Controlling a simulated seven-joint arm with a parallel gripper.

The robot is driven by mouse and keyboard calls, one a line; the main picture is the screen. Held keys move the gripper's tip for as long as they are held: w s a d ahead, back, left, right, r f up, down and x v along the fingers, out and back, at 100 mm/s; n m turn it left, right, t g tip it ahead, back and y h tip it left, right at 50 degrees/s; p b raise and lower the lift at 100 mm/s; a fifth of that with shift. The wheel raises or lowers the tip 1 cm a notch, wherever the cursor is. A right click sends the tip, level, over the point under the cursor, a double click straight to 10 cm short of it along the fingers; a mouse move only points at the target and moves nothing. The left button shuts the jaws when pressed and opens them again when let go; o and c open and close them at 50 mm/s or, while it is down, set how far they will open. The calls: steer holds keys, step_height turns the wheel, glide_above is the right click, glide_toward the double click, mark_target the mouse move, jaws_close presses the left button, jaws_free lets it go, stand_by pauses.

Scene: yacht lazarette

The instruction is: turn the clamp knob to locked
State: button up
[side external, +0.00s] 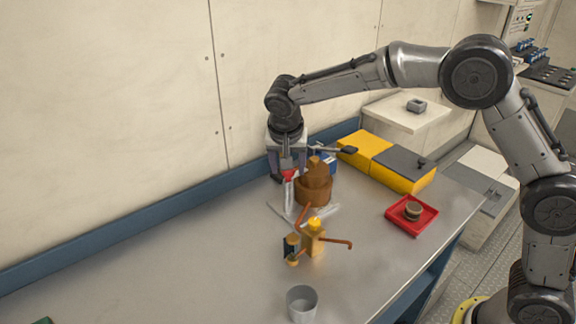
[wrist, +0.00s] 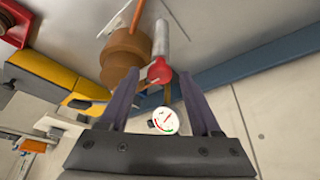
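The clamp knob looks like a small red piece (side external: 290,174) on the end of a pale grey post (side external: 289,196). In the wrist view the red knob (wrist: 159,72) sits between the two fingers, with the silver post (wrist: 160,38) behind it. My gripper (side external: 287,177) points down over it and is open; in the wrist view (wrist: 159,77) gaps show on both sides of the knob. A round white dial (wrist: 163,121) with a red pointer and a green arc shows between the fingers. I cannot tell which mark means locked.
A stepped brown block (side external: 314,190) stands close beside the post. A yellow fitting (side external: 313,240) with copper arms is in front of it. A grey cup (side external: 301,304) is at the front, a red tray (side external: 424,222) to the right. The blue-edged wall is close behind; the bench's left is clear.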

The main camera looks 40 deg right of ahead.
stand_by(0.3)
steer(key=v, duration=1.3)
steer(key=shift+r, duration=0.4)
